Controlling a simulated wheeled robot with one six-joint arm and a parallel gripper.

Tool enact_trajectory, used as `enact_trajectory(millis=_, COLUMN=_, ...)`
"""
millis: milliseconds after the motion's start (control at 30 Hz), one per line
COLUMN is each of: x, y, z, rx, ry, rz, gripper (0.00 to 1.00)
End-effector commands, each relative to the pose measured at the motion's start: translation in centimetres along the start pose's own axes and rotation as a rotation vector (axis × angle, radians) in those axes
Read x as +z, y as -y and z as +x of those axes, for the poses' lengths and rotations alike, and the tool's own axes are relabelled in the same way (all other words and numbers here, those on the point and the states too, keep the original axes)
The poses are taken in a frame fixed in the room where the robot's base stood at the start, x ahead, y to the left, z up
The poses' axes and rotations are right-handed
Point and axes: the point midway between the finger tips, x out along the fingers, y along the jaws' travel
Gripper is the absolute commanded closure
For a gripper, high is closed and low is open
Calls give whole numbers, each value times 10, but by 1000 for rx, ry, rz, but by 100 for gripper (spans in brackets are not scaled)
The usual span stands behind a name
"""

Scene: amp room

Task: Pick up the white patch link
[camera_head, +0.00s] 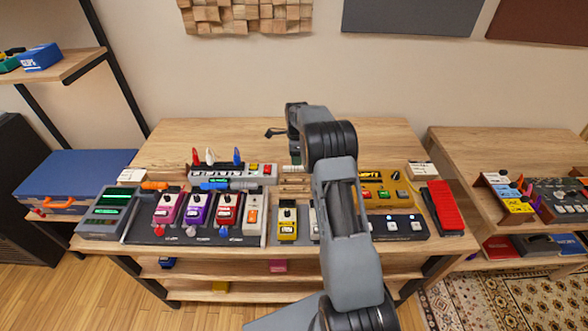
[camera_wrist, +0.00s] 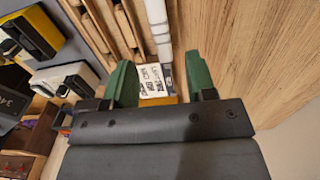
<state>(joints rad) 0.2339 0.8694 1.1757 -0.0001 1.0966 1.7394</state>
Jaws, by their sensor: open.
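A white, ribbed rod-like piece (camera_wrist: 158,28), which looks like the white patch link, lies on the wood at the top centre of the wrist view. Its near end is close to a small printed card (camera_wrist: 152,80). My gripper (camera_wrist: 158,82) is open, with its two green fingers apart and the card showing between them. The white piece is ahead of the fingers, and nothing is held. In the head view my gripper (camera_head: 291,118) is over the back of the table, and my arm hides part of the table's middle. A white upright piece (camera_head: 210,157) also stands on the grey pedal.
A slatted wooden rack (camera_wrist: 112,28) lies beside the white piece. Several pedals, including a yellow one (camera_head: 288,222), crowd the table front. An orange piece (camera_head: 155,185) and a blue piece (camera_head: 214,186) lie there too. The table's back (camera_head: 210,135) is clear.

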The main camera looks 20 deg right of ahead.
Motion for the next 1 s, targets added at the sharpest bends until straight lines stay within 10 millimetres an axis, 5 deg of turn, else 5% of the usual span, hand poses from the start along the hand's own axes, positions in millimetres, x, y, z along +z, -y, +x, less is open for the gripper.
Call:
enact_trajectory(millis=600, x=1, y=2, z=56, rx=0, ry=0, rz=-6, gripper=49)
enact_trajectory(millis=900, x=1, y=2, z=60, rx=0, ry=0, rz=-6, gripper=49)
enact_trajectory(millis=1000, x=1, y=2, z=59, rx=0, ry=0, rz=-6, gripper=58)
